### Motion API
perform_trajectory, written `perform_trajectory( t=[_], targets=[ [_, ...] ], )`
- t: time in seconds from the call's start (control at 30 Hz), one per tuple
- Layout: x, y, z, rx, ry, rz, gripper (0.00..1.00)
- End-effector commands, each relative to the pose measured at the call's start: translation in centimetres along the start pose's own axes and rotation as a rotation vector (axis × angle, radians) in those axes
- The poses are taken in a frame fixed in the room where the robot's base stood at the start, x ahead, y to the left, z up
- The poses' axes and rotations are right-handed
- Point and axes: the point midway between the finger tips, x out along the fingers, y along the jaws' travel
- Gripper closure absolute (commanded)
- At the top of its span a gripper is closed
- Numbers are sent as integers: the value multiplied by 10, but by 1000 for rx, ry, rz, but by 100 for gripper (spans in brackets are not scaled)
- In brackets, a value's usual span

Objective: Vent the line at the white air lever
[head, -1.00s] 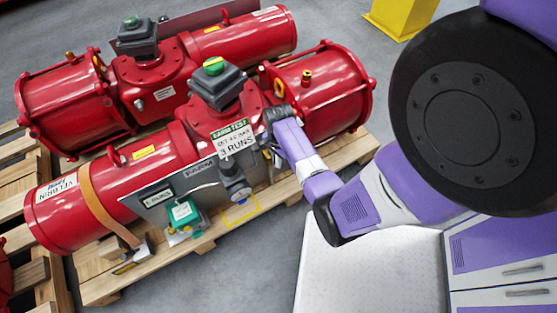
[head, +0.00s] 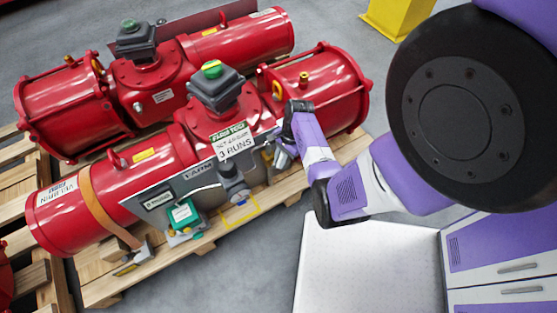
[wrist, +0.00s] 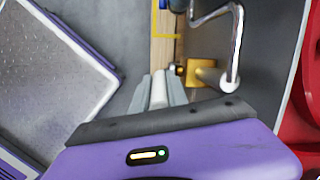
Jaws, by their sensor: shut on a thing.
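The white air lever (wrist: 158,92) shows in the wrist view as a pale bar between the two grey fingers of my gripper (wrist: 159,88). The fingers are shut on it. A brass valve block (wrist: 203,72) with a small white round part sits just to the right of the fingertips. A bent silver tube (wrist: 238,45) runs beside it. In the head view my gripper (head: 283,156) is at the right end of the grey panel (head: 165,197), in front of the near red actuator (head: 150,175). The lever cannot be made out there.
A grey regulator (head: 234,184) and a green box (head: 183,213) are on the panel's front, left of my gripper. A second red actuator (head: 60,100) lies behind. Both rest on wooden pallets (head: 105,288). Bare floor (head: 255,270) is in front.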

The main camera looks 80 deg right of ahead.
Motion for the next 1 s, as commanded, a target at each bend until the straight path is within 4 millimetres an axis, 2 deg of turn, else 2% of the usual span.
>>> perform_trajectory(
  t=[0.27,0.3,0.4,0.77,0.87,1.0],
  targets=[
    [1,1,0,0,-8,0,100],
    [1,1,0,0,-8,0,79],
    [1,1,0,0,-8,0,59],
    [-3,0,0,-1,-6,-2,59],
    [-13,0,0,-1,-5,-3,59],
    [-37,-1,0,-1,-5,-4,59]
  ],
)
